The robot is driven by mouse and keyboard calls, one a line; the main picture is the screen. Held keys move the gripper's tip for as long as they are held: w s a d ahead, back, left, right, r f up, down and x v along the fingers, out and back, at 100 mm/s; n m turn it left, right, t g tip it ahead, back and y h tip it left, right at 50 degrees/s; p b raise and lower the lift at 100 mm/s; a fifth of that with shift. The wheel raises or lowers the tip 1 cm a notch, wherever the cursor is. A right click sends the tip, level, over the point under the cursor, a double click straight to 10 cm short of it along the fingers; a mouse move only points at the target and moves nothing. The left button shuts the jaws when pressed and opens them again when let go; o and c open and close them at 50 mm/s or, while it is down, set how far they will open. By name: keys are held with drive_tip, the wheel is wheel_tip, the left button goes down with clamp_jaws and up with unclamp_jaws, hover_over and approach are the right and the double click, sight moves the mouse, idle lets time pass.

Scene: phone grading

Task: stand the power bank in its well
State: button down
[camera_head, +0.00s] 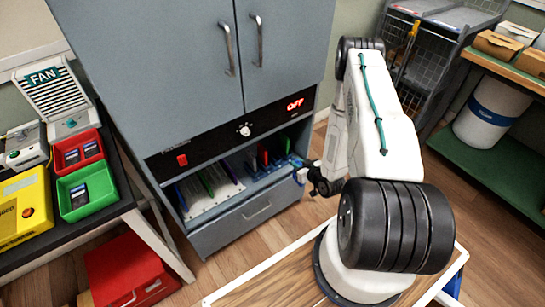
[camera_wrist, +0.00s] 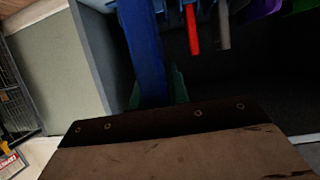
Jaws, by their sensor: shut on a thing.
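My gripper (camera_head: 320,183) is at the front right of the cabinet's open bay, beside the blue rack (camera_head: 277,170). A brown block with a dark, dotted edge (camera_wrist: 175,150) fills the bottom of the wrist view, close to the camera. I take it to be the power bank, held in my gripper; the fingertips do not show there. The blue rack's upright (camera_wrist: 145,50) is just beyond it, with a red upright piece (camera_wrist: 192,28) and a grey one (camera_wrist: 223,25). I cannot make out the well.
The grey-blue cabinet (camera_head: 190,60) has a lit OFF display. A white rack (camera_head: 205,190) with coloured dividers fills the bay's left side. A side table at left holds a red bin (camera_head: 66,160), a green bin (camera_head: 68,208) and a yellow box (camera_head: 25,212). A wooden-topped surface (camera_head: 265,278) is in front.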

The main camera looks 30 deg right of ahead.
drive_tip(key=w+r+x, duration=0.1)
drive_tip(key=r+x, duration=0.1)
drive_tip(key=x, duration=0.7)
drive_tip(key=r+x, duration=0.2)
drive_tip(key=x, duration=0.7)
drive_tip(key=shift+w+a+n+y, duration=0.4)
drive_tip(key=shift+w+a, duration=0.05)
drive_tip(key=shift+w, duration=0.2)
drive_tip(key=shift+f, duration=0.15)
drive_tip(key=c, duration=1.3)
unclamp_jaws()
drive_tip(key=shift+c, duration=0.2)
